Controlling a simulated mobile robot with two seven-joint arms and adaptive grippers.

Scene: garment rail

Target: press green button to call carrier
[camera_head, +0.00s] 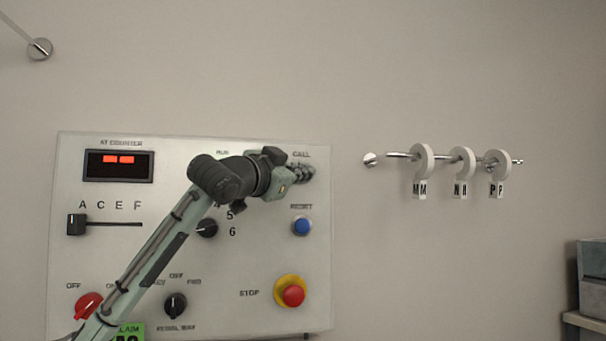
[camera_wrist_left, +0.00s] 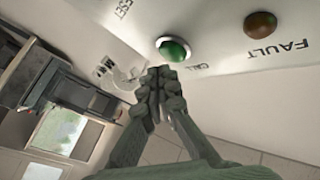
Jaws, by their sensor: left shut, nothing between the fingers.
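The green button (camera_wrist_left: 174,50) sits in a silver ring beside the CALL label in the left wrist view. In the head view it is hidden behind my left gripper (camera_head: 303,173), just under the CALL label. My left gripper is shut and empty. In the left wrist view its closed fingertips (camera_wrist_left: 160,76) are right beside the lower edge of the green button. I cannot tell whether they touch it. The control panel (camera_head: 180,270) is pale and mounted on the wall. My right gripper is not in view.
The panel also carries a blue RESET button (camera_head: 302,226), a red STOP button (camera_head: 293,295) on yellow, black knobs and a slider (camera_head: 76,224). A brown FAULT lamp (camera_wrist_left: 260,25) is near the green button. A wall rail with white rings (camera_head: 462,160) is to the right.

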